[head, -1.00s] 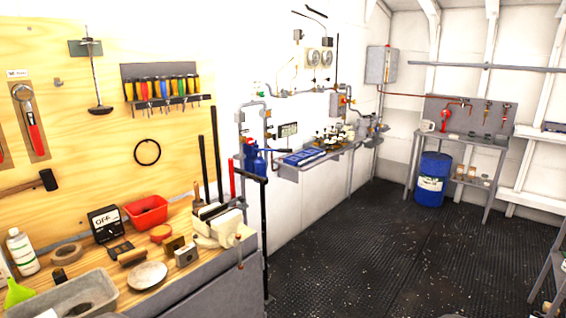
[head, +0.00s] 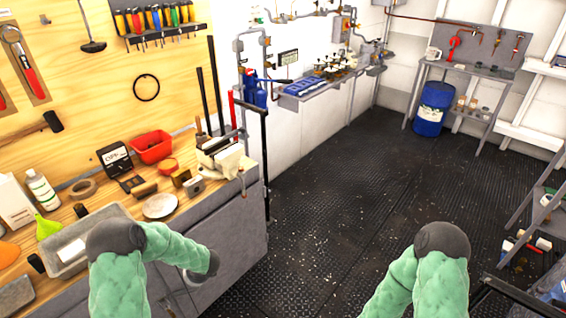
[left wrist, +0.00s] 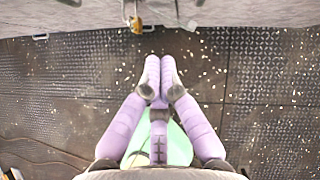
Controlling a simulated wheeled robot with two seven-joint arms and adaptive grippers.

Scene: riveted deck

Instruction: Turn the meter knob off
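The meter (head: 115,158) is a small black case with a pale face on the wooden bench, left of the red bin. Lettering on its face looks like "OFF" but is small. A dark flat part with small details lies just in front of it; I cannot make out a knob. My left arm, in a green sleeve, reaches over the bench's front edge in the head view, apart from the meter. In the left wrist view my left gripper (left wrist: 160,60) has its two purple fingers together, empty, above the dark floor. My right forearm shows at the lower right; its gripper is out of view.
Near the meter are a red bin (head: 152,146), a vise (head: 222,160), a white dish (head: 160,206), a tape roll (head: 83,188), a white bottle (head: 42,190) and a grey tray (head: 75,262).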

